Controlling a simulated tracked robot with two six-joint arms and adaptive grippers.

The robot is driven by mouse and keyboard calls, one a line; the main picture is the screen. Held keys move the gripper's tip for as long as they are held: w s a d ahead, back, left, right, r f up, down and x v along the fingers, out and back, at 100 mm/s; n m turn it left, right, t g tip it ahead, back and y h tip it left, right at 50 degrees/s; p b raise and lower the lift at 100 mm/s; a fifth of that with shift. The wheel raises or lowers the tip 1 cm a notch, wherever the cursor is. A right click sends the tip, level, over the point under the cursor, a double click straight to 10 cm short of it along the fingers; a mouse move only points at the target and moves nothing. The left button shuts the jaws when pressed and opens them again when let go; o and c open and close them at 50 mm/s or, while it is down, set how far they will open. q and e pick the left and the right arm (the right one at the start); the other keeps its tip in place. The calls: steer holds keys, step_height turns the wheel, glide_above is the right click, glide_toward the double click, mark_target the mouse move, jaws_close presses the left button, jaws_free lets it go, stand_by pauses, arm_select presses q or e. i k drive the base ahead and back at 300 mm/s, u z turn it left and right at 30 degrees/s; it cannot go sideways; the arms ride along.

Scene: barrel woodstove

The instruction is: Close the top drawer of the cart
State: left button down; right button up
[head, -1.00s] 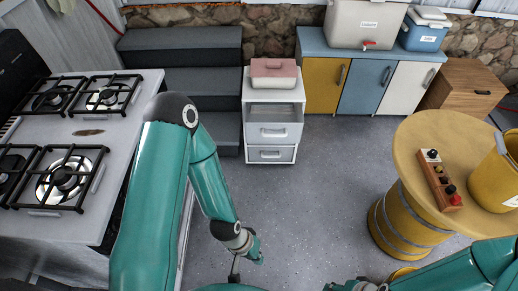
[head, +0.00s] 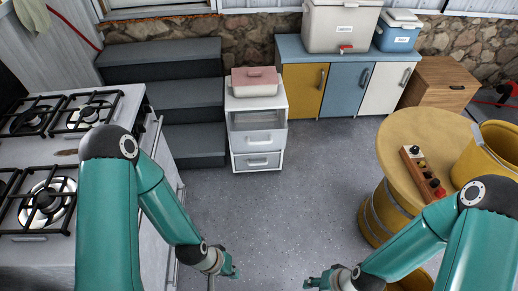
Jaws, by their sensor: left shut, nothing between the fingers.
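The white cart (head: 282,118) stands on the floor ahead, right of the dark steps. Its top drawer (head: 258,140) is pulled out towards me, and its grey inside shows above the front and handle. The lower drawer (head: 257,161) looks shut. A pink-lidded white dish (head: 255,82) sits on the cart top. My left gripper (head: 232,266) is shut and empty, low in front of the cart and well short of it. My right gripper (head: 313,281) is at the bottom edge, right of the left one; its fingers are too small to judge.
A stove (head: 75,150) stands at the left and dark steps (head: 165,95) beside the cart. A round yellow table (head: 430,130) with a button box (head: 422,172) and a yellow bucket (head: 490,155) is at the right. Grey floor (head: 280,215) lies clear before the cart.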

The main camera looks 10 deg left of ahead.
mark_target(264, 115)
steer(key=i, duration=1)
